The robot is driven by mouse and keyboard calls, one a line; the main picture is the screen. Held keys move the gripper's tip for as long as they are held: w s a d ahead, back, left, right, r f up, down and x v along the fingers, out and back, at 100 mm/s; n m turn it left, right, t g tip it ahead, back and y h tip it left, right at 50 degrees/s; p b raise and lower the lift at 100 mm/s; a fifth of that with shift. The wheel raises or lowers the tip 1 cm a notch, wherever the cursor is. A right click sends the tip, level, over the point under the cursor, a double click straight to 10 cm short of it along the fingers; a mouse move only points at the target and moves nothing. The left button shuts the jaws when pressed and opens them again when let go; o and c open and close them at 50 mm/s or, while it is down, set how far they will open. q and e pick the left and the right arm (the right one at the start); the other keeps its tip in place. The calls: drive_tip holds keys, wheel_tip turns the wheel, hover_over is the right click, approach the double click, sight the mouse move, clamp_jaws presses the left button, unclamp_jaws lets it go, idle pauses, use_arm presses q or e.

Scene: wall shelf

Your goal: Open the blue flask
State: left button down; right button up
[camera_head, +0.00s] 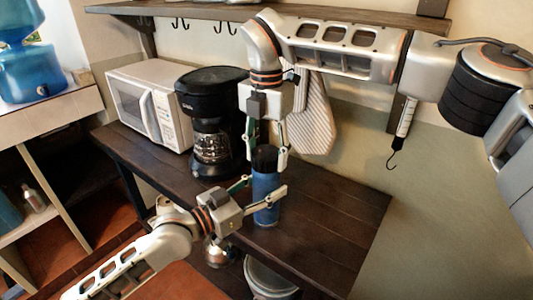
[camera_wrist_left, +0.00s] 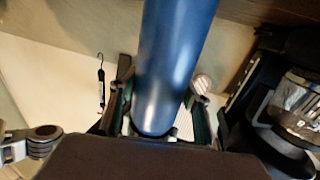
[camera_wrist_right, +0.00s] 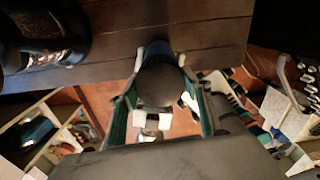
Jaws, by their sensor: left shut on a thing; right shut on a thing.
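The blue flask (camera_head: 266,205) is upright at the dark wooden table, in front of the coffee maker. Its black lid (camera_head: 264,158) is on top. My left gripper (camera_head: 262,188) comes from the lower left and is shut around the blue body, which also fills the middle of the left wrist view (camera_wrist_left: 172,60). My right gripper (camera_head: 266,150) reaches down from above and is shut on the black lid, seen end-on in the right wrist view (camera_wrist_right: 158,86). I cannot tell whether the flask's base touches the table or whether the lid is loose.
A black coffee maker (camera_head: 212,110) and a white microwave (camera_head: 150,105) stand behind and left of the flask. A striped cloth (camera_head: 312,115) hangs from the wall behind. A wooden shelf (camera_head: 200,11) is above. The table's right part (camera_head: 335,205) is clear.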

drive_tip(key=n, duration=0.3)
drive_tip(key=shift+n, duration=0.4)
drive_tip(key=n, duration=1)
drive_tip(key=shift+n, duration=0.3)
drive_tip(key=n, duration=2)
drive_tip(key=shift+n, duration=0.3)
